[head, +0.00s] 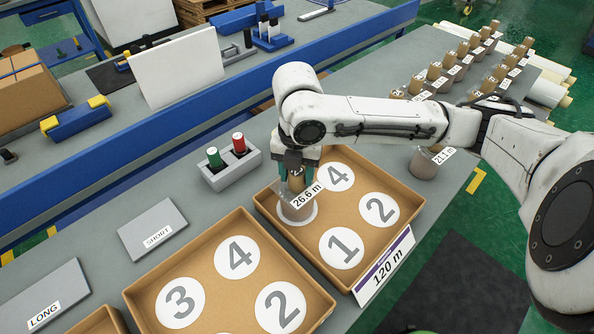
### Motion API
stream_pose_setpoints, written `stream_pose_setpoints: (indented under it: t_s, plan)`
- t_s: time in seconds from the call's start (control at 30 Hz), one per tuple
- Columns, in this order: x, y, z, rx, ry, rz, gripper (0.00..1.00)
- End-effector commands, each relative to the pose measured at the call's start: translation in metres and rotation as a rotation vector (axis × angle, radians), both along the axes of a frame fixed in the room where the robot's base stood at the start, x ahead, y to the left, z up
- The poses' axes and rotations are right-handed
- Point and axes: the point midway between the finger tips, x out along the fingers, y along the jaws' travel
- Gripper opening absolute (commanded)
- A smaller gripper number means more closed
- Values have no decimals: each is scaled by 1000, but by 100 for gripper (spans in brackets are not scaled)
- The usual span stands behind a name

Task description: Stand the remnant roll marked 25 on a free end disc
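My gripper (296,178) points down with its teal fingers on either side of the brown core of a wrapped roll (296,210). They appear closed on it. The roll's tag reads 26.6 m; a small mark on its core is mostly hidden by my gripper, so I cannot read 25. The roll is upright over a white end disc in the back left of the right-hand cardboard tray (384,258), labelled 120 m. I cannot tell whether its base touches. Discs 4 (336,177), 2 (379,209) and 1 (341,248) there are bare.
A second tray (230,217) at front left has bare discs. A grey holder (230,172) with green and red cylinders stands behind. Another roll (426,163) stands under my arm; several more (465,62) line the back right. SHORT (153,230) and LONG (45,300) plates lie left.

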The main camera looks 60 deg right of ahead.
Motion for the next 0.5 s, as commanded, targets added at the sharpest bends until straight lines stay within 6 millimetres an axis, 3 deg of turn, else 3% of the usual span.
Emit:
stream_pose_setpoints:
  t_s: [0.23,0.5]
  plan:
    - [0,0,0,0,0,0,71]
    - [0,0,2,0,0,0,71]
